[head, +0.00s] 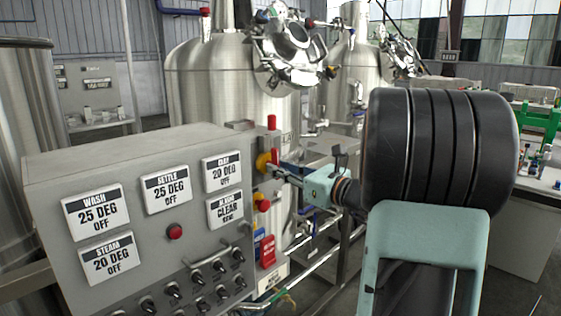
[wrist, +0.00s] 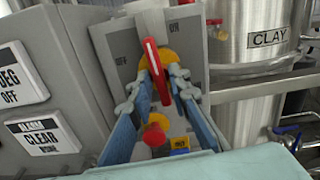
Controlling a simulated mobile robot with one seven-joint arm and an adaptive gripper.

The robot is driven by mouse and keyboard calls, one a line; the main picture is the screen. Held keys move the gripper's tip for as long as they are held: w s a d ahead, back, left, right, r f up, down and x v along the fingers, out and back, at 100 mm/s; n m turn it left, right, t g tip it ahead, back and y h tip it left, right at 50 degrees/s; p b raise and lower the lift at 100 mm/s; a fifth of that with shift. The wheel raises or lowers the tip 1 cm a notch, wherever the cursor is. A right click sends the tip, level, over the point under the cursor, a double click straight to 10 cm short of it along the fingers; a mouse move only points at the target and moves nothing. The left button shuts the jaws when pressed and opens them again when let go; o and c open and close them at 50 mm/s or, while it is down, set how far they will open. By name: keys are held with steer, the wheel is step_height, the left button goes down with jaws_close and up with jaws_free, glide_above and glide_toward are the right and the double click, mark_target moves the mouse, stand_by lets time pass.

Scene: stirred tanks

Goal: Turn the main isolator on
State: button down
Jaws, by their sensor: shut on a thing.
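The main isolator is a red handle (wrist: 153,55) on a yellow disc (wrist: 171,57), fixed to a grey plate on the side of the control box. In the wrist view the handle stands near upright, its top leaning slightly left. My gripper (wrist: 162,84) has one finger on each side of the handle and is shut on it. In the head view the yellow disc (head: 263,163) shows at the box's right edge, with my gripper (head: 275,170) reaching it from the right. My gripper partly hides the handle there.
A red push button (wrist: 154,135) sits just below the handle, between my fingers. The control box (head: 130,150) carries label plates, a red button (head: 175,232) and several black knobs. Steel tanks (head: 215,90) and pipes stand close behind.

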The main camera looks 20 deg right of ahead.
steer(key=shift+m+p, duration=0.3)
steer(key=shift+m, duration=0.2)
steer(key=c, duration=2)
jaws_free()
steer(key=shift+s, duration=0.1)
steer(key=v, duration=1.2)
